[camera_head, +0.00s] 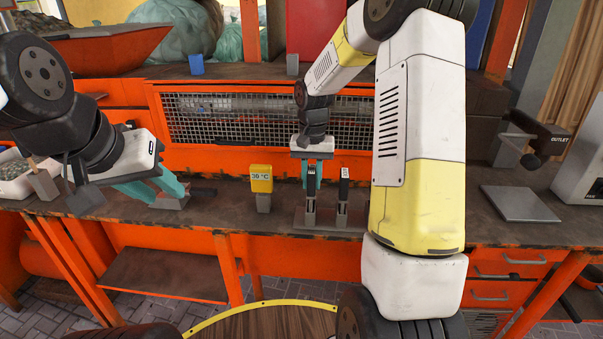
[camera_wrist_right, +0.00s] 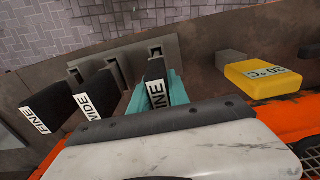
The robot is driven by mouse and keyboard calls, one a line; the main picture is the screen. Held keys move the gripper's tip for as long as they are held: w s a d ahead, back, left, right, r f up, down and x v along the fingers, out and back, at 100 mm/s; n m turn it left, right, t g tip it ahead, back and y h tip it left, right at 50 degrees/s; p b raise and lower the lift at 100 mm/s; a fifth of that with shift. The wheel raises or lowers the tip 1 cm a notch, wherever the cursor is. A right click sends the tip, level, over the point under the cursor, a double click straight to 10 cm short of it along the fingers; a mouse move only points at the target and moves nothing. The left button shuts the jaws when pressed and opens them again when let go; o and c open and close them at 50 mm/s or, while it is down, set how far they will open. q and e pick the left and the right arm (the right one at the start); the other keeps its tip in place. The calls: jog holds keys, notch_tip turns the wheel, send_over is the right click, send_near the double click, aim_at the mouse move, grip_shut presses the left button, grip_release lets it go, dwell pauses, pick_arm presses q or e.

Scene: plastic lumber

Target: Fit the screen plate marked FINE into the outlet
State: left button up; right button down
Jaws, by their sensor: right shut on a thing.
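My right gripper (camera_head: 318,165) is shut on a dark plate (camera_head: 311,182) at the grey rack (camera_head: 326,226); it also shows in the right wrist view (camera_wrist_right: 157,100). The dark outlet (camera_head: 540,133), labelled OUTLET, is at the right of the bench. My left gripper (camera_head: 155,188) is open and empty at the left.
A yellow block with a temperature reading (camera_head: 261,180) stands left of the rack. A flat grey plate (camera_head: 520,203) lies on the bench below the outlet. A wire mesh panel (camera_head: 230,118) runs behind. My right arm hides part of the bench.

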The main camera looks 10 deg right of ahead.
jog(key=shift+f, duration=0.3)
jog(key=c, duration=1.3)
grip_release()
jog(key=shift+o, duration=0.2)
notch_tip(320, 180, up, 8)
jog(key=shift+w+a+f, duration=0.1)
jog(key=shift+a, duration=0.05)
jog(key=s+a+r+n+t+y, duration=0.1)
jog(key=s+r, duration=0.4)
jog(key=s, duration=0.7)
jog(key=s+a+r+n+t+y, duration=0.1)
jog(key=s+r+t, duration=0.4)
jog(key=s, duration=0.7)
jog(key=shift+s+r+n, duration=0.25)
jog(key=shift+r+n, duration=0.1)
jog(key=shift+n, duration=0.55)
